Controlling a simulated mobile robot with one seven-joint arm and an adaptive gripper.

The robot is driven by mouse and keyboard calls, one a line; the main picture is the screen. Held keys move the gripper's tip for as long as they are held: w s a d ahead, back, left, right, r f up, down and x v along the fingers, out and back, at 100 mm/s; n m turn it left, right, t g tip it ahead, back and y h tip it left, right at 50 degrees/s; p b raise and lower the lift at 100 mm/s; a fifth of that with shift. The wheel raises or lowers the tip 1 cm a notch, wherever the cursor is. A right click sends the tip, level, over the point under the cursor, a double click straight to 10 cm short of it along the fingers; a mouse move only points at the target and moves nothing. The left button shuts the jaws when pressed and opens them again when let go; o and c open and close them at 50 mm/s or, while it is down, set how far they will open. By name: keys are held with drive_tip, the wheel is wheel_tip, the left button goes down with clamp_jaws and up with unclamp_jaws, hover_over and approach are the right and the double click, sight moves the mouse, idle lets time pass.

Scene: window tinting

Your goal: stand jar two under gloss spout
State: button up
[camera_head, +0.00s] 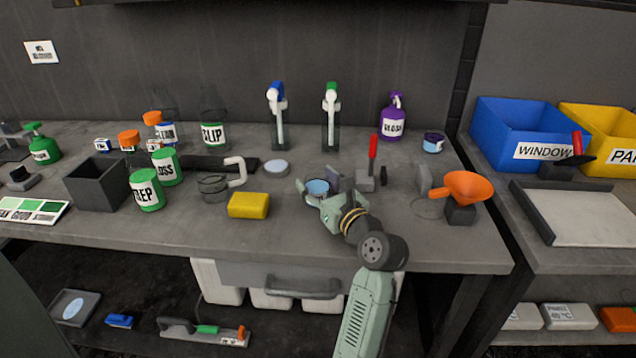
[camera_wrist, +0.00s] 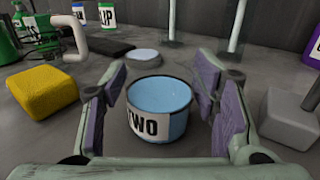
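Jar two (camera_wrist: 150,125) is a short pale-blue jar with a dark rim and a white label reading "TWO". It stands upright on the bench; in the head view (camera_head: 318,187) it shows at my gripper. My gripper (camera_wrist: 165,105) is open, with its purple-padded fingers on either side of the jar and gaps showing at both sides; in the head view it is at the bench front (camera_head: 325,193). Two upright clear dispensers stand at the back, one blue-topped (camera_head: 277,115) and one green-topped (camera_head: 331,115). I cannot read which is the gloss spout.
A yellow sponge (camera_head: 248,205) and a pale round disc (camera_head: 277,168) lie left of the jar. A red-handled tool (camera_head: 372,160) and an orange funnel (camera_head: 467,188) stand right. A purple bottle (camera_head: 393,122) and another small jar (camera_head: 433,142) stand at the back right.

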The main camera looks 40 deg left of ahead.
drive_tip(key=shift+o, duration=1.2)
drive_tip(key=shift+r, duration=0.2)
drive_tip(key=b+v, duration=0.2)
drive_tip(key=v, duration=0.8)
drive_tip(key=shift+d, duration=0.3)
drive_tip(key=shift+v, duration=0.8)
